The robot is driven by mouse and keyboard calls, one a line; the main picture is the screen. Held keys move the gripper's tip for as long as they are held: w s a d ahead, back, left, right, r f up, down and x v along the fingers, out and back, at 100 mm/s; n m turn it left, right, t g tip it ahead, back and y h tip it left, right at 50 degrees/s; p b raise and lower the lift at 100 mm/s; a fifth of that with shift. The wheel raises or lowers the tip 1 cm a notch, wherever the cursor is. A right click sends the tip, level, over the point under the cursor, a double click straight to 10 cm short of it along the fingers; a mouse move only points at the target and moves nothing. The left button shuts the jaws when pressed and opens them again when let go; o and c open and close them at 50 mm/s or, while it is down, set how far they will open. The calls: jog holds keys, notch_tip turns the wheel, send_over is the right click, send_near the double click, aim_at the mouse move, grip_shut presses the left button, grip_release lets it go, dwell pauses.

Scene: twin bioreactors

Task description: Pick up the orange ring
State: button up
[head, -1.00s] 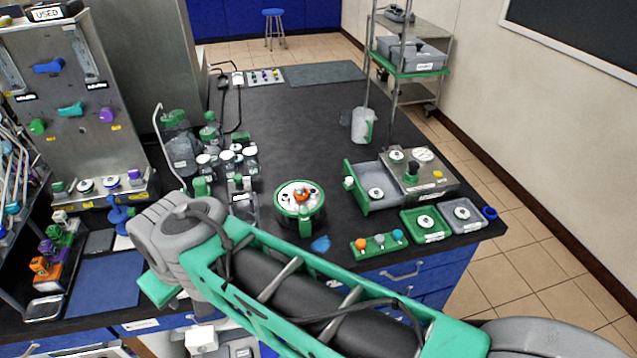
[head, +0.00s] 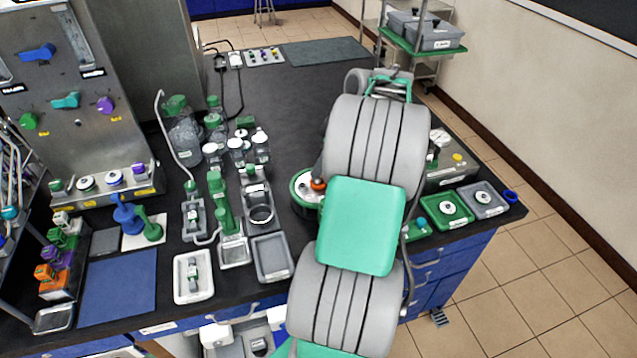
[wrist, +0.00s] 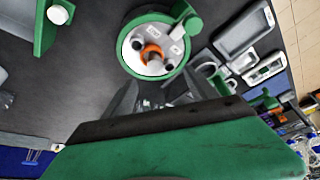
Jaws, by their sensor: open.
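The orange ring (wrist: 151,53) sits on the pale top plate of a round green-walled device (wrist: 128,68), around a pale centre piece. In the head view the ring (head: 318,184) shows as a small orange spot beside my arm, and the device (head: 301,190) is partly covered by my arm. My gripper (wrist: 150,102) is open and empty in the wrist view, its grey fingers pointing toward the device. It appears apart from the ring. In the head view my arm hides my gripper.
Bottles and grey trays (head: 272,258) stand left of the device. A green tray (head: 448,207) and a grey tray (head: 484,199) lie to its right by the bench edge. A steel box (head: 445,165) stands behind them. The rear middle of the bench is clear.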

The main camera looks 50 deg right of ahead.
jog(key=f, duration=0.2)
jog(key=w+f+p, duration=0.1)
jog(key=f, duration=0.2)
jog(key=f+p, duration=0.1)
jog(key=f, duration=0.2)
jog(key=shift+w+d, duration=0.35)
jog(key=c, duration=1.4)
